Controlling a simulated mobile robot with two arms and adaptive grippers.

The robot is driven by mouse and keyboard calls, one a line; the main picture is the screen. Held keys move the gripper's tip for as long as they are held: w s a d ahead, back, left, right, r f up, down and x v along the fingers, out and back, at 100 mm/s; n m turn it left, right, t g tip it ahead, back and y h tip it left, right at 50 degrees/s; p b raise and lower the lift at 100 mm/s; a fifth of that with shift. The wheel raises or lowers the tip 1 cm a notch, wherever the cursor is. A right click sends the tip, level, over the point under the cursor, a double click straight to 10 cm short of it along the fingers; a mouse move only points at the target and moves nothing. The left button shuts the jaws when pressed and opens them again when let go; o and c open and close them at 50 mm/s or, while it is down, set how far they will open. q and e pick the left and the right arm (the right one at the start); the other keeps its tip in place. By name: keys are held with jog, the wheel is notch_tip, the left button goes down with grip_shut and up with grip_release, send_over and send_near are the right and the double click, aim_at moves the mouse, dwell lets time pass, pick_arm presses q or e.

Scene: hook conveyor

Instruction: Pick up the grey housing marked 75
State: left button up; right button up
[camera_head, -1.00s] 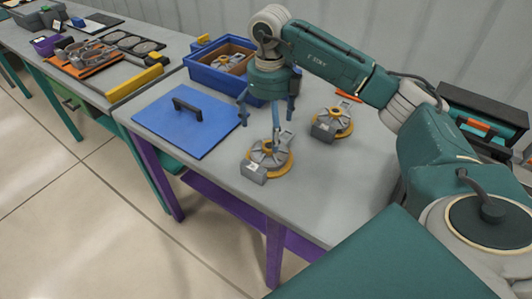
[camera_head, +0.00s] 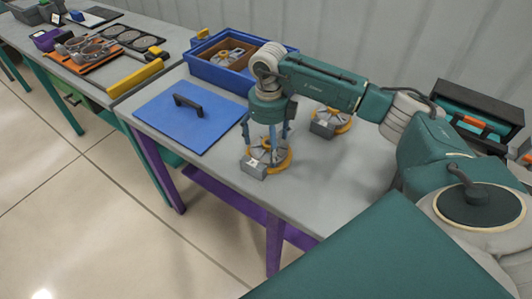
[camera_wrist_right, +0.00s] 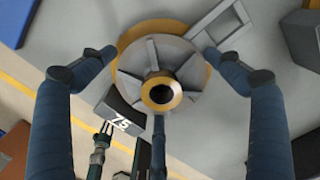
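The grey housing marked 75 (camera_head: 253,168) sits on the grey table near its front edge, with an orange-yellow ring around its base. In the right wrist view the housing (camera_wrist_right: 135,78) shows its round ribbed body, a brass-coloured centre bore and a dark block with the number 75. My right gripper (camera_head: 266,145) is directly above and around it, pointing down. In the right wrist view its spread fingers (camera_wrist_right: 159,53) lie on both sides of the housing with visible gaps, so it is open. My left gripper is not in view.
A second similar housing (camera_head: 323,127) stands just behind, partly hidden by my right arm. A blue lid (camera_head: 165,118) with a black handle lies to the left. A blue bin (camera_head: 208,72) holding parts stands behind. A black-and-teal toolbox (camera_head: 478,95) is at the right.

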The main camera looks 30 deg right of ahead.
jog(key=shift+s+a, duration=0.1)
jog(key=shift+s, duration=0.05)
jog(key=c, duration=1.1)
jog(key=shift+c, duration=0.4)
